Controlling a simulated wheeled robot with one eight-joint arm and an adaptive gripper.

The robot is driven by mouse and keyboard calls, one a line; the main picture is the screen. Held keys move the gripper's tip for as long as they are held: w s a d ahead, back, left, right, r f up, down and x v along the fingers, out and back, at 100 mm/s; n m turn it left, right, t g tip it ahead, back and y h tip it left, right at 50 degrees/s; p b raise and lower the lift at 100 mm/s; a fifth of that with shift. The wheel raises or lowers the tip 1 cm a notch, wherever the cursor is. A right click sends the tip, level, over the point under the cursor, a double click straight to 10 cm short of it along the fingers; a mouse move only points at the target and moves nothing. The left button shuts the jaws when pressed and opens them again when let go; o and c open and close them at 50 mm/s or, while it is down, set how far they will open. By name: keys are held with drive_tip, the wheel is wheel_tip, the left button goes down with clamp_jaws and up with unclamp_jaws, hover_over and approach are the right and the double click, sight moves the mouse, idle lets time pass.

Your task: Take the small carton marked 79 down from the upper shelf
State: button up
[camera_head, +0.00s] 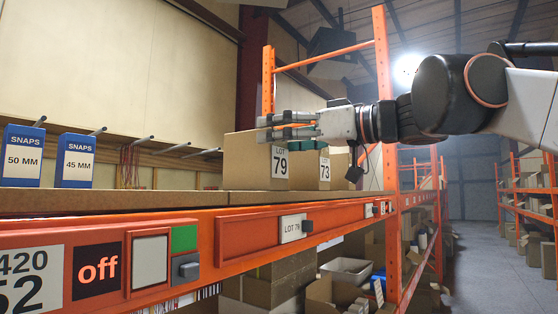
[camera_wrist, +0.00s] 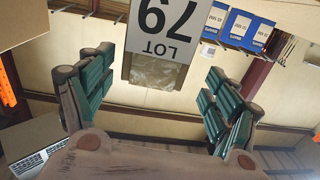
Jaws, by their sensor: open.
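The small carton (camera_head: 243,165) marked LOT 79 is a plain brown box upright on the upper shelf (camera_head: 120,202). My gripper (camera_head: 266,128) reaches in from the right, level with the carton's top part, its teal-padded fingers pointing left. In the wrist view the two fingers of my gripper (camera_wrist: 160,68) are spread wide apart. The carton's white label (camera_wrist: 165,22) shows upside down at the top, between the fingers, with gaps on both sides. I see no finger touching the carton; how far it is from the fingertips is hard to tell.
A similar carton (camera_head: 324,170) marked 73 stands right of the 79 carton, partly under my gripper. Blue SNAPS boxes (camera_head: 75,160) stand at the left, also visible in the wrist view (camera_wrist: 240,30). An orange upright (camera_head: 384,80) rises behind my wrist. Bare shelf lies left of the carton.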

sight(255, 134)
drive_tip(key=shift+r+x, duration=0.2)
drive_tip(key=shift+x, duration=0.9)
drive_tip(key=x, duration=0.1)
drive_tip(key=p+x, duration=0.1)
drive_tip(key=x, duration=0.2)
drive_tip(key=shift+w+r+p, duration=0.35)
drive_tip(key=shift+w, duration=0.1)
drive_tip(key=shift+a+f, duration=0.1)
drive_tip(key=shift+a, duration=0.3)
drive_tip(key=shift+w+d, duration=0.1)
drive_tip(key=shift+d, duration=0.1)
drive_tip(key=c, duration=1.8)
drive_tip(key=shift+c, duration=0.2)
